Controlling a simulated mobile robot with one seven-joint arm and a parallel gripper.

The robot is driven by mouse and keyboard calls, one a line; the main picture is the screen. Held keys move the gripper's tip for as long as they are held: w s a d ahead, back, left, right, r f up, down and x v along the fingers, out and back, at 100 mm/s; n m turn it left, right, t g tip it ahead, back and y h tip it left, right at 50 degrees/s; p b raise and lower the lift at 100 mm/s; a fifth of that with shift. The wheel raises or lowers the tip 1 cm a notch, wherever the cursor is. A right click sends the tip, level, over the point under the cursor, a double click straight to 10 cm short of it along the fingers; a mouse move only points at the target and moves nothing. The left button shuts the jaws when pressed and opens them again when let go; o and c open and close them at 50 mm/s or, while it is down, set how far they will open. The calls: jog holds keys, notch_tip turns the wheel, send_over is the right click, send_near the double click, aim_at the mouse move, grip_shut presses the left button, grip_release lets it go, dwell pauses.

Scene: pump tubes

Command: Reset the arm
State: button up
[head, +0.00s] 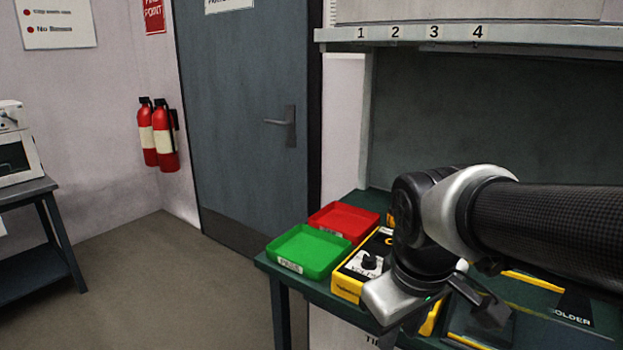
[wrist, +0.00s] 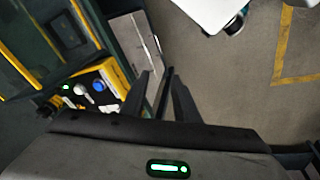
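My gripper (wrist: 161,80) shows in the wrist view with its two dark fingers apart. I see nothing held between them; a dark bar, perhaps a bench leg, shows behind the gap. In the head view my arm reaches in from the right and bends down over the front of the green workbench (head: 263,262). My gripper's fingertips are hard to make out there against the dark bench.
A green tray (head: 308,250) and a red tray (head: 345,221) sit on the bench's left end. A numbered shelf (head: 430,34) hangs above. Open floor (head: 150,285) lies left.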

jog(key=s+d+r+m+t, duration=0.1)
jog(key=s+r+m+t, duration=0.25)
jog(key=s+m, duration=0.2)
notch_tip(320, 180, up, 22)
jog(key=g+p, duration=0.1)
jog(key=p, duration=2.1)
jog(key=shift+w+y+p, duration=0.3)
jog(key=shift+w+p, duration=0.05)
jog(key=shift+p, duration=0.05)
jog(key=shift+r, duration=0.1)
